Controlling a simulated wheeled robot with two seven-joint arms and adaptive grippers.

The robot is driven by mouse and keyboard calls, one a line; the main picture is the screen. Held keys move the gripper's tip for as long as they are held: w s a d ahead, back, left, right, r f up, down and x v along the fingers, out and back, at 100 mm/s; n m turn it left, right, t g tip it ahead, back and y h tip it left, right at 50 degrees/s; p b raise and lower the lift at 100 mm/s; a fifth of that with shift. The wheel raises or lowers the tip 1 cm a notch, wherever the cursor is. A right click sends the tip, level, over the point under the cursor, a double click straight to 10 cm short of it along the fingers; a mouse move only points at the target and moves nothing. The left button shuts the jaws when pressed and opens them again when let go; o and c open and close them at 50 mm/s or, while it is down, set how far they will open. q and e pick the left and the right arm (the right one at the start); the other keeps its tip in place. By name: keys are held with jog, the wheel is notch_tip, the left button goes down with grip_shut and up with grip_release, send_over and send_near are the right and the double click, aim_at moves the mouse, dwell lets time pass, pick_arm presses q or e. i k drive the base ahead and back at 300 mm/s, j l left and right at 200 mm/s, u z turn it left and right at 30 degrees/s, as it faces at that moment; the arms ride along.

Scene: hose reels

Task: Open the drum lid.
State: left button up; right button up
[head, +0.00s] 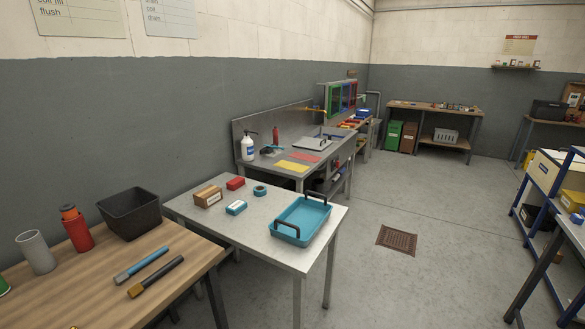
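I see no drum and no drum lid that I can make out in the head view. Neither of my grippers is in view.
A wooden bench (190,255) at lower left holds a black bin (130,213), a red bottle (77,230), a grey cylinder (36,252) and two tools. A pale table (270,254) carries a teal tray (302,220). Open floor with a drain grate (397,240) lies right; a blue cart (545,190) stands beyond.

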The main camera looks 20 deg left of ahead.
aim_at(307, 143)
jog(key=i+l+z, duration=0.2)
jog(key=i, duration=0.2)
jog(key=i+l+z, duration=0.25)
jog(key=i, duration=0.15)
jog(key=i+z, duration=0.2)
jog(key=i, duration=0.25)
jog(key=i+u, duration=0.2)
jog(key=i, duration=0.6)
jog(key=i+l+u, duration=0.25)
jog(key=i, duration=0.55)
jog(key=i+u, duration=0.15)
jog(key=i, duration=1.45)
jog(key=i+u, duration=0.2)
jog(key=i, duration=0.2)
jog(key=i+l+u, duration=0.2)
jog(key=i, duration=0.2)
jog(key=j, duration=0.1)
